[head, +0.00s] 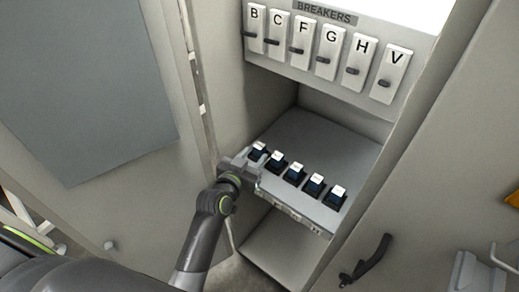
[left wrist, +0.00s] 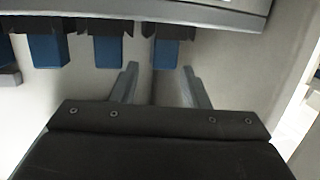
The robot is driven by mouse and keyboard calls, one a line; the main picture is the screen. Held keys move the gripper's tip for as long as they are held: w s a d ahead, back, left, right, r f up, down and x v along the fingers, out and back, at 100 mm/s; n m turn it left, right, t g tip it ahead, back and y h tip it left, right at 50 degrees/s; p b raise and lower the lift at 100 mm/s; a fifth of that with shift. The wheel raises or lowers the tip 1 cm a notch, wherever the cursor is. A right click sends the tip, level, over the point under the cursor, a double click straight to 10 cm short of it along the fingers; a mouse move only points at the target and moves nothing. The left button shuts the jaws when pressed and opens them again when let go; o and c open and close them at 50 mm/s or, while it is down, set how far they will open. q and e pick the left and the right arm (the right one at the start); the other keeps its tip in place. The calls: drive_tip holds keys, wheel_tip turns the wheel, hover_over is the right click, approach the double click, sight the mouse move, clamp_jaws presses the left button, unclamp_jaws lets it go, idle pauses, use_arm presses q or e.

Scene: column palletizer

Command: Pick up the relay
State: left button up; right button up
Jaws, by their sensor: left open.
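Several small dark blue relays with white tops stand in a row on a grey shelf (head: 330,150) inside the cabinet. The leftmost relay (head: 259,149) is in front of my left gripper (head: 257,164), which is at the left end of the row. In the left wrist view my left gripper (left wrist: 163,72) has its two fingers apart and nothing between them. One blue relay (left wrist: 167,53) lies just beyond the fingertips, roughly in line with the gap. More relays (left wrist: 108,52) are to its left. My right gripper is not in view.
A breaker panel (head: 325,13) with lettered white switches is above the shelf. The cabinet's side wall (head: 232,95) is close to the left of my gripper. An open door with a black handle (head: 367,262) is at the right. Bare shelf lies behind the relays.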

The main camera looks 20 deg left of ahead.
sight(257, 151)
use_arm(q)
drive_tip(key=shift+f+p+x, duration=0.15)
drive_tip(key=shift+p+x, duration=0.1)
drive_tip(key=shift+x, duration=1.1)
drive_tip(key=shift+f+p+x, duration=0.15)
drive_tip(key=shift+p+x, duration=0.1)
drive_tip(key=shift+x, duration=1.15)
drive_tip(key=shift+a, duration=0.2)
drive_tip(key=shift+r, duration=0.1)
drive_tip(key=c, duration=0.8)
drive_tip(key=shift+r, duration=0.1)
